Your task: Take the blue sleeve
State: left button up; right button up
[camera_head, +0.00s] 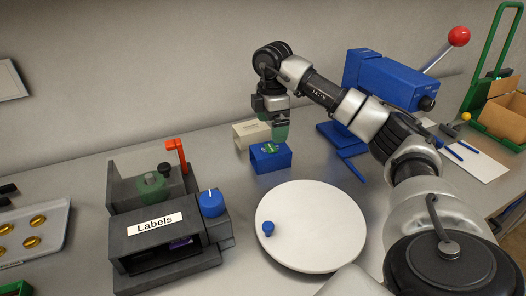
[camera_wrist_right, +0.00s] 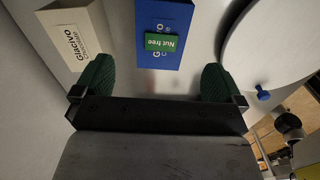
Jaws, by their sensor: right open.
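The blue sleeve (camera_head: 272,163) is a small blue box on the table behind the round white plate. In the right wrist view the blue sleeve (camera_wrist_right: 163,13) carries a green label (camera_wrist_right: 160,42) reading "Nut free". My right gripper (camera_head: 280,142) points down over the sleeve in the head view and hides part of its top. In the wrist view my right gripper (camera_wrist_right: 158,68) is open, its green fingers wide apart with nothing between them. The sleeve lies ahead of the gap, roughly centred. My left gripper is not in view.
A cream box (camera_head: 250,134) stands close beside the sleeve. The round white plate (camera_head: 325,225) with a blue knob (camera_head: 268,228) is in front. A dark labels machine (camera_head: 155,245) stands at left, a blue press (camera_head: 385,80) behind right. A tray (camera_head: 45,240) is far left.

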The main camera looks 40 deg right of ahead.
aim_at(273, 147)
jog(key=shift+s+f, duration=0.15)
jog(key=shift+f, duration=0.5)
jog(key=shift+s+f, duration=0.15)
jog(key=shift+f, duration=0.45)
jog(key=shift+w+d+f, duration=0.1)
jog(key=shift+f, duration=1.45)
jog(key=shift+w+d+f, duration=0.1)
jog(key=shift+f, duration=1.4)
jog(key=c, duration=0.9)
jog(key=shift+r, duration=0.15)
jog(key=shift+c, duration=0.2)
